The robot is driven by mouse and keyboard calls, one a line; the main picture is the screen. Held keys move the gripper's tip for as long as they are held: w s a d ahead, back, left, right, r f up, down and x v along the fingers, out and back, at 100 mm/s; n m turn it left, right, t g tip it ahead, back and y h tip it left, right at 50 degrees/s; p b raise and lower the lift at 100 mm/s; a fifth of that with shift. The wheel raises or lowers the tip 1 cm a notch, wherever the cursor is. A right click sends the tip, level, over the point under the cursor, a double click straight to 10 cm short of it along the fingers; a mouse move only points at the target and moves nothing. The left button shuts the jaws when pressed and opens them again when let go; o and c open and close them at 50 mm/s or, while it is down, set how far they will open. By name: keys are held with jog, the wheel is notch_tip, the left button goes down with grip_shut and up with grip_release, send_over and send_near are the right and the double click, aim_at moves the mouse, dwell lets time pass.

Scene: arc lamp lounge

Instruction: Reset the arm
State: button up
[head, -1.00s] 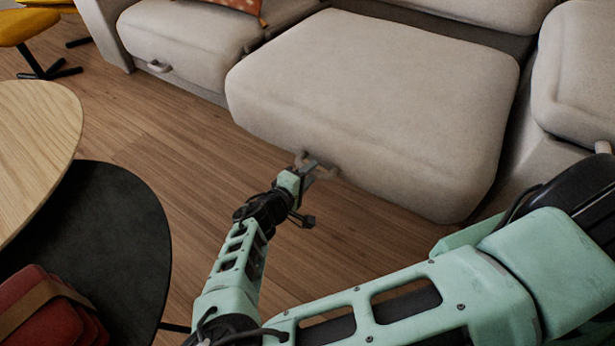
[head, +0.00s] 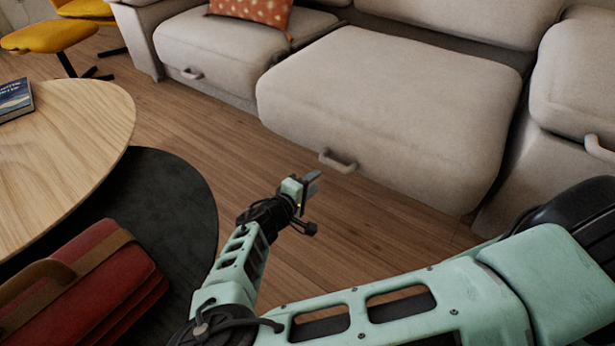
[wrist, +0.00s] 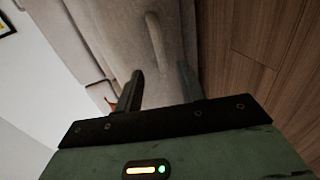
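My gripper (head: 311,184) is in the middle of the head view, above the wooden floor and in front of the sofa's pulled-out middle seat (head: 400,105). Its two fingers stand apart with nothing between them. The seat's handle (head: 338,162) is just beyond the fingertips, and a gap shows between them. In the wrist view, the open gripper (wrist: 159,85) points toward the handle (wrist: 155,40), which is clear of both fingers. My arm reaches forward from the lower right of the head view.
A round wooden table (head: 65,150) and a lower black table (head: 190,200) stand at left. A red bag (head: 90,275) with a brown strap is on the black one. A yellow stool (head: 48,34) is far left. Wooden floor (head: 370,235) is clear between tables and sofa.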

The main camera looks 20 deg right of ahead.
jog(key=s+r+m+g+y+p, duration=0.2)
jog(key=s+m+g+y, duration=0.15)
jog(key=s+g, duration=0.7)
jog(key=s+a+r+n+g+y+p, duration=0.1)
jog(key=s+a+r+y, duration=0.35)
jog(key=r, duration=0.35)
jog(key=s+a+r+y+p, duration=0.2)
jog(key=s+a+r+y, duration=0.1)
jog(key=s+r, duration=0.4)
jog(key=s+d+r+n+t+y+p, duration=0.15)
jog(key=s+r, duration=0.25)
jog(key=r, duration=0.6)
jog(key=s+r+n+t+y+p, duration=0.1)
jog(key=s+r+n+p, duration=0.15)
jog(key=r, duration=0.65)
notch_tip(320, 180, up, 36)
jog(key=p, duration=3.6)
jog(key=shift+s+a+r+m, duration=0.2)
jog(key=shift+s+a+m, duration=0.05)
jog(key=shift+m, duration=0.1)
